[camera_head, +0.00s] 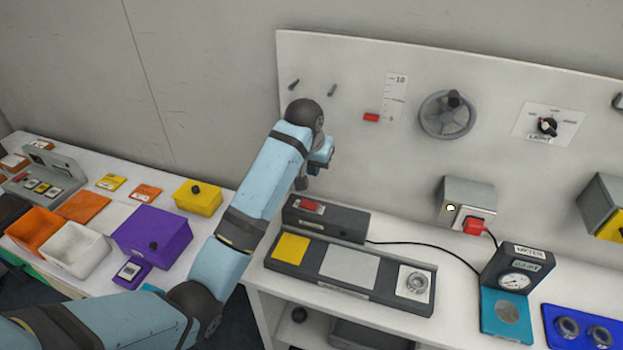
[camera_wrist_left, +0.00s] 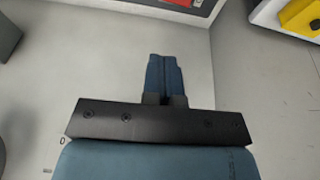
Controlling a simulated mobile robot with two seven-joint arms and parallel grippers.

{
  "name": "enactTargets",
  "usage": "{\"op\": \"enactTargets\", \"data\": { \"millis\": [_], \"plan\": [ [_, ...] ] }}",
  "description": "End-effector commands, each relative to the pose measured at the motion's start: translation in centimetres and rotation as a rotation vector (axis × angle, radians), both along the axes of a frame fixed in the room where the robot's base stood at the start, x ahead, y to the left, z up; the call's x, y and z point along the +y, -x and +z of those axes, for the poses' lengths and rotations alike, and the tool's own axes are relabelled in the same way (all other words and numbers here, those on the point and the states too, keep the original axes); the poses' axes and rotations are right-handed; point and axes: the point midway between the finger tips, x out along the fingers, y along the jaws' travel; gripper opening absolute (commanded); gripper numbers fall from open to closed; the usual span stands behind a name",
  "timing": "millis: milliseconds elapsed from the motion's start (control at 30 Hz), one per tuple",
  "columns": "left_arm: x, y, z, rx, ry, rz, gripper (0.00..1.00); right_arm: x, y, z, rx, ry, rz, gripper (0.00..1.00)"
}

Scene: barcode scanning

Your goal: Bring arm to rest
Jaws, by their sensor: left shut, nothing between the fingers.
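My left arm comes in from the lower left in the head view and reaches up to the white back panel (camera_head: 360,80). My left gripper (camera_head: 318,165) is at the arm's far end, beside the panel and above the dark device with the red switch (camera_head: 318,207). Its fingers are small and partly hidden there. In the left wrist view the blue fingers (camera_wrist_left: 164,75) are together with nothing between them. My right gripper is in neither view.
A long dark base (camera_head: 345,270) with a yellow square lies on the white workbench. A handwheel (camera_head: 447,114) and a grey box (camera_head: 465,198) with a red plug are on the panel. A purple box (camera_head: 152,236) and a yellow box (camera_head: 198,197) stand on the left table.

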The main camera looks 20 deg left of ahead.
Motion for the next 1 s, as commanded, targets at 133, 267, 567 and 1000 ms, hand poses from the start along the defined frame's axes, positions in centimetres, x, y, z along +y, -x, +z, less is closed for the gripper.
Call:
{"op": "enactTargets", "data": {
  "millis": [133,267,567,1000],
  "plan": [
    [-0.2,0.2,0.7,-0.001,0.0,0.0,0.0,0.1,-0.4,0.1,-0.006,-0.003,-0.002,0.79],
    [-0.2,0.2,0.8,0.0,0.0,0.0,0.0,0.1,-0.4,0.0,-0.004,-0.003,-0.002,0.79],
    [-0.1,0.3,0.7,0.0,0.0,0.0,0.0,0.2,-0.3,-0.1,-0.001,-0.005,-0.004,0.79],
    [2.4,13.4,-9.6,-0.001,0.005,-0.034,0.0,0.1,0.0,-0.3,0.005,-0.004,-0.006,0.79]
  ]
}}
